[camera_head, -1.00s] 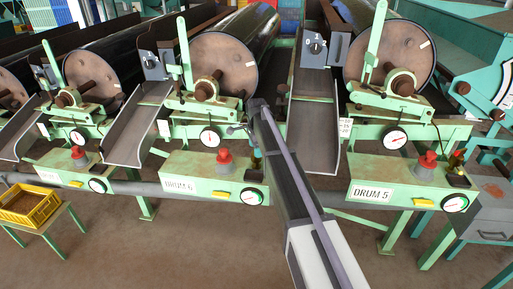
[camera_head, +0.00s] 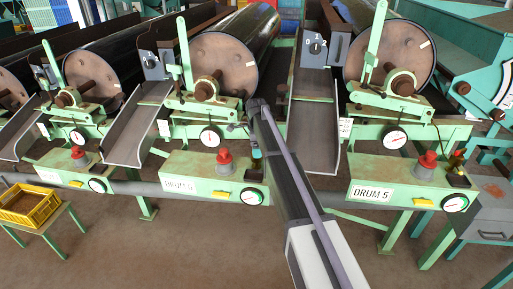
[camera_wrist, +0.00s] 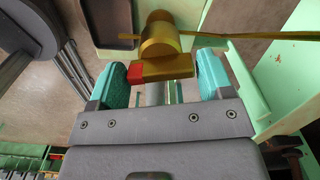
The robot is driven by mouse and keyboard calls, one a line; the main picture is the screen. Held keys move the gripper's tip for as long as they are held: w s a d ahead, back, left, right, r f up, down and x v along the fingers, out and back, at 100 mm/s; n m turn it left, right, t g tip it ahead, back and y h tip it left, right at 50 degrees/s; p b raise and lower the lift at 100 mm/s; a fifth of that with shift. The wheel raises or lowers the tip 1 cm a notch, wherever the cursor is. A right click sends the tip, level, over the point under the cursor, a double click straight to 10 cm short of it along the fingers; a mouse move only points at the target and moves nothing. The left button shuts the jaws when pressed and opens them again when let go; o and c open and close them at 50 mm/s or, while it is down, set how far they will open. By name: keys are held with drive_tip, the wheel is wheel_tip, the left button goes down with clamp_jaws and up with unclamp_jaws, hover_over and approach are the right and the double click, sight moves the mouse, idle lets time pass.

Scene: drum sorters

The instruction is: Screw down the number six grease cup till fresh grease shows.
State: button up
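The brass grease cup (camera_wrist: 162,42) is in the upper middle of the wrist view. Its near end is a brass block with a red patch at its left corner. In the head view my gripper (camera_head: 257,140) is at the right end of the green DRUM 6 panel (camera_head: 178,174), and my arm hides the cup there. No fresh grease can be made out.
A red knob (camera_head: 224,157) and a dial gauge (camera_head: 251,196) sit close by on the same panel. Another dial (camera_head: 210,137) is above. A thin brass rod (camera_wrist: 260,36) runs right from the cup. Open floor lies in front.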

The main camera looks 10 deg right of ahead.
drive_tip(key=o, duration=0.3)
wheel_tip(320, 180, up, 11)
drive_tip(key=p, duration=1.1)
drive_tip(key=shift+f, duration=0.1)
drive_tip(key=s+n, duration=0.6)
drive_tip(key=s, duration=0.6)
drive_tip(key=s+r+n+p, duration=0.1)
drive_tip(key=s+n, duration=0.5)
drive_tip(key=s, duration=0.6)
drive_tip(key=s+r+n+p, duration=0.1)
drive_tip(key=s+n, duration=0.6)
drive_tip(key=s, duration=0.6)
drive_tip(key=shift+r, duration=0.25)
